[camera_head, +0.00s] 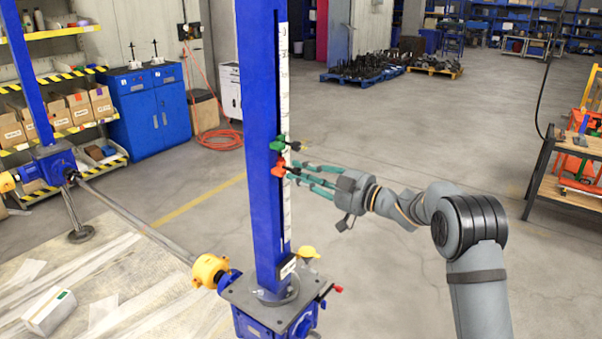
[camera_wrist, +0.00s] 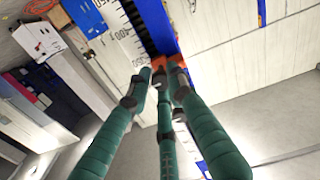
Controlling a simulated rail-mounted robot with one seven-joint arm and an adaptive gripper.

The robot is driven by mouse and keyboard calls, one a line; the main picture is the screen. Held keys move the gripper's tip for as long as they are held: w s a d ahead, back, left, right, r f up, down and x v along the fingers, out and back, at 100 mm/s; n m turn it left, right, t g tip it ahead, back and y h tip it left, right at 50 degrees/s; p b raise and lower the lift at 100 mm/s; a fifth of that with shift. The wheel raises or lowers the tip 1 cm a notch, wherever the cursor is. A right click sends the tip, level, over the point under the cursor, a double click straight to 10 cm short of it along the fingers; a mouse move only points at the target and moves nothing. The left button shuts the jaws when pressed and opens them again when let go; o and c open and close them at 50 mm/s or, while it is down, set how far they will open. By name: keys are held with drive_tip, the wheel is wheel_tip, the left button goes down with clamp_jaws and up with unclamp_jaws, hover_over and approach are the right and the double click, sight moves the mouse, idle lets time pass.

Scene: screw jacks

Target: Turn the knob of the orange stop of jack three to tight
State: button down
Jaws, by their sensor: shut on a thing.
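The orange stop (camera_head: 279,171) sits on the blue column of the near jack (camera_head: 262,130), just below a green stop (camera_head: 278,145). In the wrist view the orange stop (camera_wrist: 172,68) shows beyond my fingertips, beside the white scale (camera_wrist: 125,35). My gripper (camera_head: 297,173) reaches in from the right at the height of the orange stop. Its green fingers are closed around the stop's knob, and in the wrist view the fingertips (camera_wrist: 165,78) meet in front of the stop. The knob itself is mostly hidden by the fingers.
A yellow coupling (camera_head: 209,270) and a shaft (camera_head: 135,222) run left from the jack's base towards another blue jack (camera_head: 52,160). The green stop's dark knob (camera_head: 296,146) is close above my fingers. The floor right of the column is mostly clear.

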drive_tip(key=shift+d+f, duration=0.1)
drive_tip(key=shift+f, duration=0.4)
drive_tip(key=c, duration=1.9)
unclamp_jaws()
drive_tip(key=o, duration=0.3)
drive_tip(key=shift+r, duration=0.2)
drive_tip(key=shift+r, duration=0.1)
drive_tip(key=v, duration=1.2)
